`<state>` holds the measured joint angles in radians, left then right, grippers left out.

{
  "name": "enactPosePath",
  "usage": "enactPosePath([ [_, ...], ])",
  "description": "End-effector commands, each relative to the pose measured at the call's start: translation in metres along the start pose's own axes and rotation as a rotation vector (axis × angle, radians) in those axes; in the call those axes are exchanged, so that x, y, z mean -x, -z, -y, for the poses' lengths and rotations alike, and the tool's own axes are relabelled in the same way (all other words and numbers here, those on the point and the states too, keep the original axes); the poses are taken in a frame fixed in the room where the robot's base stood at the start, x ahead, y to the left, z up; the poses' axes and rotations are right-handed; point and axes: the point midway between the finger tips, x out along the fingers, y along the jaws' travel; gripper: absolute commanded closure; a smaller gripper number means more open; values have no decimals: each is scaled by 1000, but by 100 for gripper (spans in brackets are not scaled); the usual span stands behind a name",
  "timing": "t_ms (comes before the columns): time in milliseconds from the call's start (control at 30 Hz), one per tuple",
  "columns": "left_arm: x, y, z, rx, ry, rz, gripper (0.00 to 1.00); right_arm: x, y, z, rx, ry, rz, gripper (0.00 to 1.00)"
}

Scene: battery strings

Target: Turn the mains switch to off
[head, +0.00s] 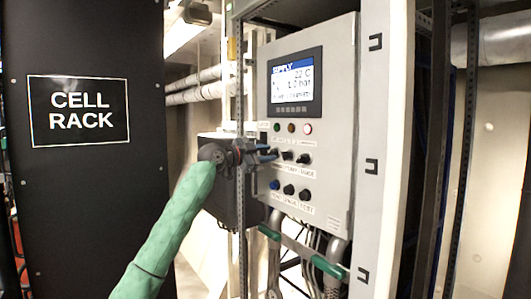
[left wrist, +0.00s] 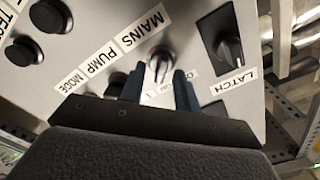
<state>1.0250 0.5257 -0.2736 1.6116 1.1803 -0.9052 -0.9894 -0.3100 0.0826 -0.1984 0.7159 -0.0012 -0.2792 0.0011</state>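The mains switch is a dark round knob with a pale grip bar (left wrist: 160,65), beside the MAINS label in the left wrist view. Its position marks are partly hidden by my fingers, so I cannot read its setting. My left gripper (left wrist: 158,80) is at the switch, its two blue-grey fingers apart on either side of the knob near its edge. A gap seems to show between fingers and grip bar. In the head view my left gripper (head: 266,153) reaches the panel at the left end of the upper knob row and covers the switch. My right gripper is not in view.
The grey control panel (head: 335,120) has a lit SUPPLY display (head: 292,82). A LATCH knob (left wrist: 229,48) is right of the mains switch in the wrist view; PUMP and MODE knobs are left. A perforated metal post (head: 241,100) stands close beside my left gripper. A black CELL RACK cabinet (head: 80,190) is left.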

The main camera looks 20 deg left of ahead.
Motion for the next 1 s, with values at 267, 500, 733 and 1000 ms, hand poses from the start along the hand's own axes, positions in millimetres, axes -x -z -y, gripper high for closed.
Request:
enactPosePath([
  [267, 0, 0, 0, 0, 0, 0, 86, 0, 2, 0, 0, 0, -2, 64],
  [500, 0, 0, 0, 0, 0, 0, 100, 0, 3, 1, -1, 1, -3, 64],
  [733, 0, -1, -1, 38, 0, 0, 100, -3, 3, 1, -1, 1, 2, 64],
  [1000, 0, -1, 0, 199, 1, -1, 100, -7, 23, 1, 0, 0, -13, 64],
])
